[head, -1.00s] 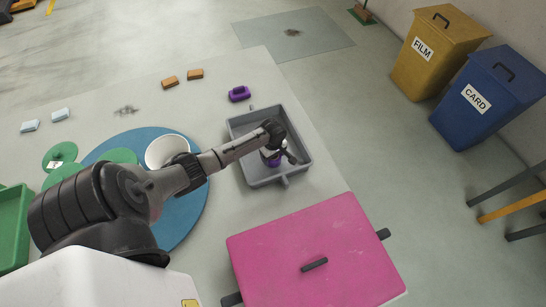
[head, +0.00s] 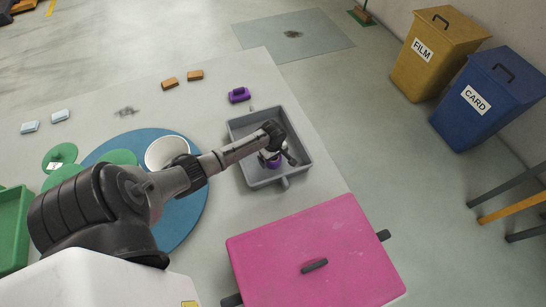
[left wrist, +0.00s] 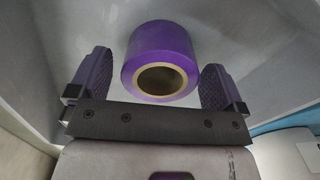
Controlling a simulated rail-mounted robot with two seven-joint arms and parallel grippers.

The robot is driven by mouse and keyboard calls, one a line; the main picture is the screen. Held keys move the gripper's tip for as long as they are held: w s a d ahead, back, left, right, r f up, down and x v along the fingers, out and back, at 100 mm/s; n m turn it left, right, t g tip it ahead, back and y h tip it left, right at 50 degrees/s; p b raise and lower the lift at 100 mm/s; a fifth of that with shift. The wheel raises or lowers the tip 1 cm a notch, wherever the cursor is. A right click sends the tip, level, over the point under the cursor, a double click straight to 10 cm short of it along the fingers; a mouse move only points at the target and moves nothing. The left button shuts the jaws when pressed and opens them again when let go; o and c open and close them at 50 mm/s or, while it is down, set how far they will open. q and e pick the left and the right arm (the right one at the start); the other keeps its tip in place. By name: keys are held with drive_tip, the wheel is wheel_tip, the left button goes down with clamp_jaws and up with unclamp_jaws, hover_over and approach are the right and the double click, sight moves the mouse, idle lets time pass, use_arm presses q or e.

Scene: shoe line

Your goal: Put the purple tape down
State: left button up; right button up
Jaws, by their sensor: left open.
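The purple tape (left wrist: 160,47) is a roll with a tan core. In the left wrist view it sits between the two spread fingers of my left gripper (left wrist: 160,84), with a gap on each side. In the head view the tape (head: 272,163) shows only in part, low inside the grey tray (head: 249,178), mostly hidden by the gripper. My left gripper (head: 280,158) is open over the tray. My right gripper is in neither view.
A pink lidded box (head: 300,245) stands in front of the tray. A purple block (head: 239,95) lies behind it. A white round item (head: 165,148) sits on the blue disc (head: 190,212) to the left. A yellow FILM bin (head: 437,60) and a blue CARD bin (head: 490,105) stand at the right.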

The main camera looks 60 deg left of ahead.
use_arm(q)
wheel_tip(320, 180, up, 12)
drive_tip(key=p, duration=0.4)
drive_tip(key=shift+r, duration=0.15)
idle(0.3)
